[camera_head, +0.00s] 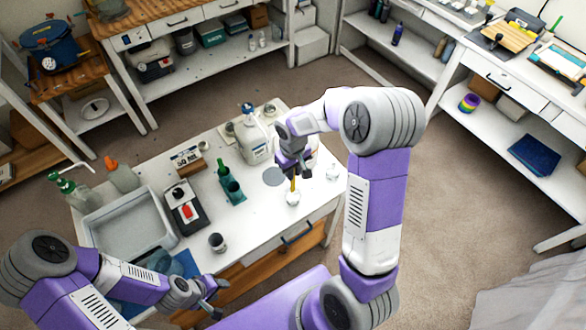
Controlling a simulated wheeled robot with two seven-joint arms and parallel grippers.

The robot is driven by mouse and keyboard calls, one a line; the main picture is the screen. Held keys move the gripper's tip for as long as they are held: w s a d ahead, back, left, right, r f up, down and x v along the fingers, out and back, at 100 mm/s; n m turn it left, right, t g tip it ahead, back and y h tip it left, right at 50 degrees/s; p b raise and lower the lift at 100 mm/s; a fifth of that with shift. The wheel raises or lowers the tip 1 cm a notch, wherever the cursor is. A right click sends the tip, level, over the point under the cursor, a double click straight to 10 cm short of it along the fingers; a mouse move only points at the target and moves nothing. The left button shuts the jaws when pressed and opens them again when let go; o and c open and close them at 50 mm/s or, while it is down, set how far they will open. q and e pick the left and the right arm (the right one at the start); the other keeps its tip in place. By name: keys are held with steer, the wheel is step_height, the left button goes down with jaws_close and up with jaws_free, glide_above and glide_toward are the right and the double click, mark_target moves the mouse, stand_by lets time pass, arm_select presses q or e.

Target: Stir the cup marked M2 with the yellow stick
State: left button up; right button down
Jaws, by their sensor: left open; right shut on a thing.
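My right gripper (293,172) is above the right part of the white worktable and is shut on the yellow stick (293,185). The stick points down, and its lower end meets a small pale cup (293,199) on the table; whether it touches the cup's bottom is hidden. A second small clear cup (333,173) stands to the right of the gripper. No M2 marking is readable on either cup at this size. My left gripper (217,297) is open and empty near the table's front left edge, well away from the cups.
The table holds a grey tray (95,222), a dark scale-like device with a red part (184,208), a green holder (232,190), a dark cup (217,242) and a white jug (254,142). A grey disc (274,176) lies left of the stick.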

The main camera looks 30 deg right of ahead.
mark_target(293, 183)
steer(key=shift+f+b, duration=2.6)
steer(key=shift+f, duration=0.9)
steer(key=shift+s, duration=0.15)
